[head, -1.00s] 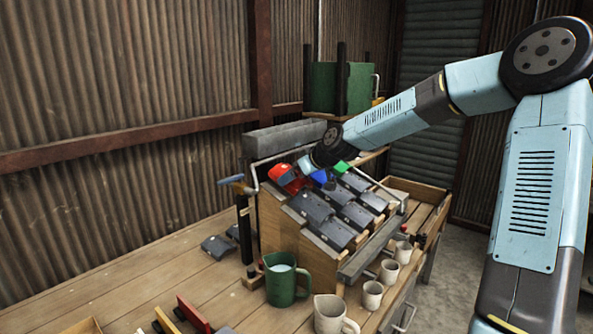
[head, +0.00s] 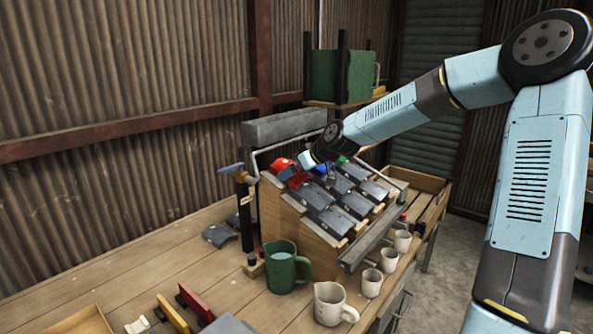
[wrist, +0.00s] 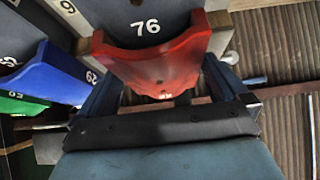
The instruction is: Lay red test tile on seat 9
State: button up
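The red tile (wrist: 160,68) fills the upper middle of the wrist view, next to a dark grey tile marked 76 (wrist: 147,28). It also shows at the top left of the stepped wooden rack (head: 282,167) in the head view. My gripper (wrist: 165,92) has one finger on each side of the red tile's near end. The fingers look apart, and I cannot tell whether they touch it. A pale block at the wrist view's top left bears a digit, 9 or 6 (wrist: 67,7). Seat 9 cannot be identified for certain.
A blue tile (wrist: 55,75) and a green tile (wrist: 18,104) lie left of the red one. Several dark grey tiles cover the rack. A grey trough (head: 285,126) stands behind. A green jug (head: 283,268) and several pale cups stand in front.

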jog(key=v, duration=1.3)
jog(key=shift+s+d+r, duration=0.2)
jog(key=shift+d+r, duration=0.05)
dwell(0.5)
jog(key=s+f, duration=0.1)
jog(key=f, duration=0.1)
jog(key=s+a+f+g+h, duration=0.1)
jog(key=f, duration=0.1)
jog(key=s+a+f+g+h, duration=0.1)
jog(key=f, duration=0.2)
jog(key=shift+a, duration=0.15)
jog(key=s+d+f+m+g+h, duration=0.1)
jog(key=s+f+m+h, duration=0.15)
jog(key=s+f, duration=0.2)
jog(key=s+d+r+m+h, duration=0.1)
jog(key=s+d+r+m, duration=0.1)
jog(key=s, duration=0.7)
jog(key=s+d+r+m+t, duration=0.1)
jog(key=s+d+r, duration=0.3)
jog(key=s, duration=0.5)
jog(key=s+d+r+m+h, duration=0.1)
jog(key=s+d+r+m, duration=0.2)
jog(key=s+r, duration=0.3)
jog(key=s, duration=0.3)
jog(key=shift+s+d+r+h, duration=0.35)
jog(key=shift+r, duration=0.05)
